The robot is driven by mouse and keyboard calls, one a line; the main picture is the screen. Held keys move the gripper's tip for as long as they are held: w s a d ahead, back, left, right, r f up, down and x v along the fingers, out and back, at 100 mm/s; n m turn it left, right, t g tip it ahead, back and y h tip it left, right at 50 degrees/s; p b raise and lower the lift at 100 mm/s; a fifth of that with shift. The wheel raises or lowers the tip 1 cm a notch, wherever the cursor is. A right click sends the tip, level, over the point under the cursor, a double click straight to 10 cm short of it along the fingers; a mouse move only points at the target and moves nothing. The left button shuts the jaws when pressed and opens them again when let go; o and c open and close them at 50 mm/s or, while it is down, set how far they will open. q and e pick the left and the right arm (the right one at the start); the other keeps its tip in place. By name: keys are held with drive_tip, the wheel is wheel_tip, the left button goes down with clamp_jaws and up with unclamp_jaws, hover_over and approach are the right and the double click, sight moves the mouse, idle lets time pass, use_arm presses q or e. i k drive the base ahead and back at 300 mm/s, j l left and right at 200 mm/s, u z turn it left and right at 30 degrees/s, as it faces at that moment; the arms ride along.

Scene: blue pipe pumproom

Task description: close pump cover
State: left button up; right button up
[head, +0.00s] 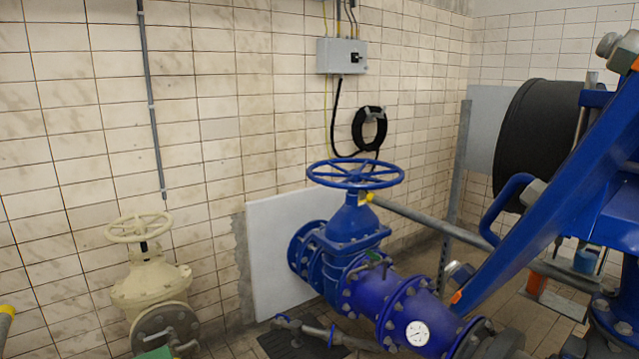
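Blue pump machinery (560,190) fills the right side of the head view, with a long slanted blue beam and a curved blue handle (505,210). A large black ribbed drum (535,145) sits behind the beam. I cannot tell which part is the pump cover, or whether it is open or shut. Neither of my grippers can be made out in this view.
A blue valve with a handwheel (355,173) joins a blue pipe with a round gauge (417,333). A cream valve (150,280) stands at the lower left. A grey switch box (341,56) and a coiled black hose (369,130) hang on the tiled wall.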

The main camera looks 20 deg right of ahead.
sight(613, 137)
drive_tip(key=z, duration=0.45)
drive_tip(key=i+z, duration=0.1)
drive_tip(key=z, duration=0.4)
drive_tip(key=l+z, duration=0.1)
drive_tip(key=z, duration=0.35)
drive_tip(key=i+z, duration=0.1)
drive_tip(key=z, duration=0.4)
drive_tip(key=j+z, duration=0.1)
drive_tip(key=z, duration=0.35)
drive_tip(key=i+z, duration=0.1)
drive_tip(key=z, duration=0.35)
drive_tip(key=j+z, duration=0.1)
drive_tip(key=z, duration=0.4)
